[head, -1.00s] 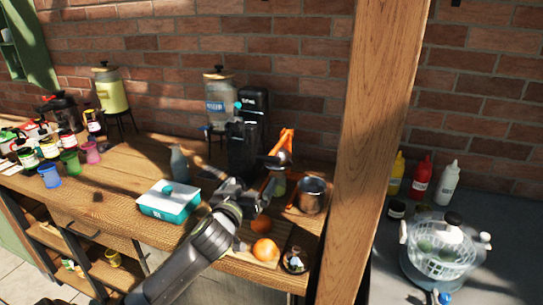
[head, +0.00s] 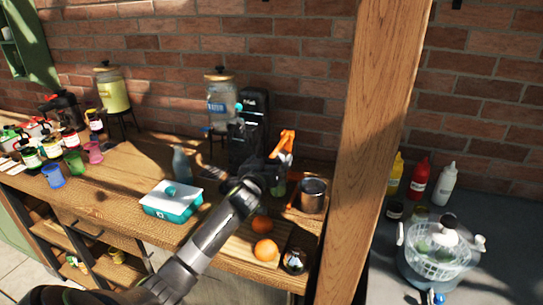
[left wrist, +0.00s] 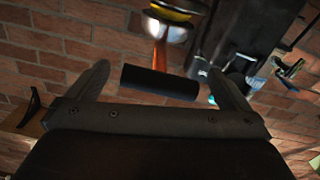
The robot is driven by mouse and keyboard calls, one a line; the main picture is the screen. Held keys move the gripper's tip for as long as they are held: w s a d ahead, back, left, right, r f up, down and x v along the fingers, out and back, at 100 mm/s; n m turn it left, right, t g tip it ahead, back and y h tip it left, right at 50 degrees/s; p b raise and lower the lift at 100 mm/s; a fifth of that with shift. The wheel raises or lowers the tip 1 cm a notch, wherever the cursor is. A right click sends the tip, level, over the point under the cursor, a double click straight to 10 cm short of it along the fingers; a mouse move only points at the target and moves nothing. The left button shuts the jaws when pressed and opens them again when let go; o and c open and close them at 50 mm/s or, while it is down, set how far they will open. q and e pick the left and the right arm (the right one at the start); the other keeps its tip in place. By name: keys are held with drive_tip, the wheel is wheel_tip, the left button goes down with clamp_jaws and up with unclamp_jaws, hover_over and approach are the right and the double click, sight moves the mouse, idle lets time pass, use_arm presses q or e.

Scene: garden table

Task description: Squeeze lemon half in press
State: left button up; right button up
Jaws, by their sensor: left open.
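The press shows its orange frame (head: 286,142) behind my left gripper (head: 266,173) in the head view. In the left wrist view, an orange lever rod (left wrist: 160,52) ends in a black cylindrical handle (left wrist: 160,84). The handle lies crosswise between the open fingers of my left gripper, apart from both. A yellow band and shiny round part (left wrist: 172,12) show above the rod; I cannot tell if this is lemon. My gripper and arm cover the press's lower part in the head view. No lemon half is clearly visible. My right gripper is not in view.
A metal pot (head: 313,194) stands right of the press. A teal-and-white box (head: 171,202) and a grey bottle (head: 181,163) stand left. A black machine (head: 250,130) stands behind. A wooden post (head: 369,150) rises at right.

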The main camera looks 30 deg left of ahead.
sight(279, 151)
use_arm(q)
drive_tip(key=shift+x, duration=1.2)
drive_tip(key=shift+c, duration=0.3)
drive_tip(key=c, duration=1.2)
